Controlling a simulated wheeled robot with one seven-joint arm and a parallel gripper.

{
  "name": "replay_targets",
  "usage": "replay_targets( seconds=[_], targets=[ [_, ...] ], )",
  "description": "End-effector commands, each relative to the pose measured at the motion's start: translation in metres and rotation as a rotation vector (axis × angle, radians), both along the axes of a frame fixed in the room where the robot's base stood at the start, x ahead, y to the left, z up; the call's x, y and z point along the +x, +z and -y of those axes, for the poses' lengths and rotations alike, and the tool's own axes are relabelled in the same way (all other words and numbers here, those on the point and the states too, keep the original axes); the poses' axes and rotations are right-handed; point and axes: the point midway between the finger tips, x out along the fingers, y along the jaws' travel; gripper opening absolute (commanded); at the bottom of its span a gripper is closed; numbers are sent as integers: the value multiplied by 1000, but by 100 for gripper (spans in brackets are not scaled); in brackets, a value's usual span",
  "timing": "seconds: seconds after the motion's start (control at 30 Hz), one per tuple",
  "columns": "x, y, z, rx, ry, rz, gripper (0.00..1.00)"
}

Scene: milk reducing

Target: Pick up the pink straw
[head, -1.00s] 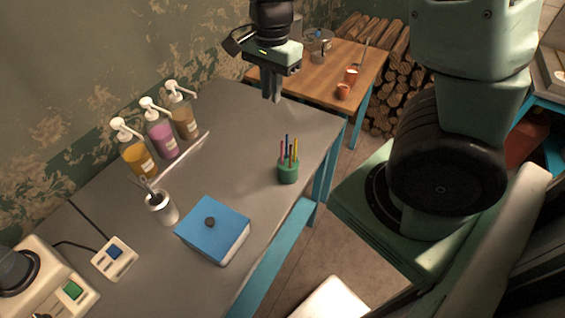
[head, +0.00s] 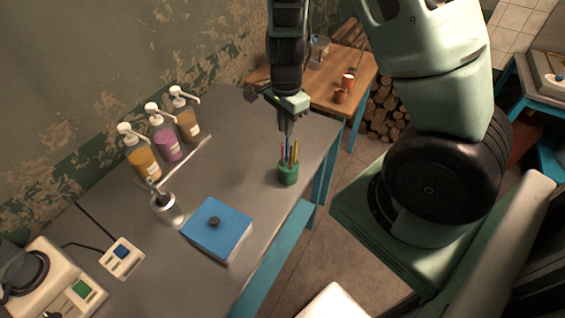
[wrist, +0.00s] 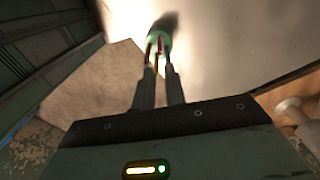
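A small green cup (head: 289,174) stands on the grey table and holds several thin upright straws. The pink straw (head: 282,152) is at the left of the bunch, beside blue and yellow ones. My gripper (head: 287,132) points down just above the straws, its tips near their upper ends. In the wrist view my gripper (wrist: 158,68) shows two fingers with a narrow gap between them. The straws and the green cup (wrist: 153,40) lie just beyond the tips. I see no straw clearly held. Which straw is nearest the fingers is hard to tell.
A blue-lidded box (head: 218,235) and a metal cup with utensils (head: 167,209) stand to the left. Several pump bottles (head: 166,145) line the wall side. A wooden table (head: 345,75) with orange cups is behind. Bare table surrounds the green cup.

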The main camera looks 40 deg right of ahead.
Motion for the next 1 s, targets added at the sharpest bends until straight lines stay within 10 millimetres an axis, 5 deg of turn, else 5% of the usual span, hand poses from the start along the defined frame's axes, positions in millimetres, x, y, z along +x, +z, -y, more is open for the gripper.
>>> replay_targets(
  seconds=[0.5, 0.73, 0.8, 1.0],
  targets=[
    [2, -53, -8, 1, -1, 0, 13],
    [2, -54, -8, 1, 1, 1, 13],
    [2, -54, -8, 1, 1, 1, 0],
    [2, -54, -8, 1, 0, 1, 0]
  ],
)
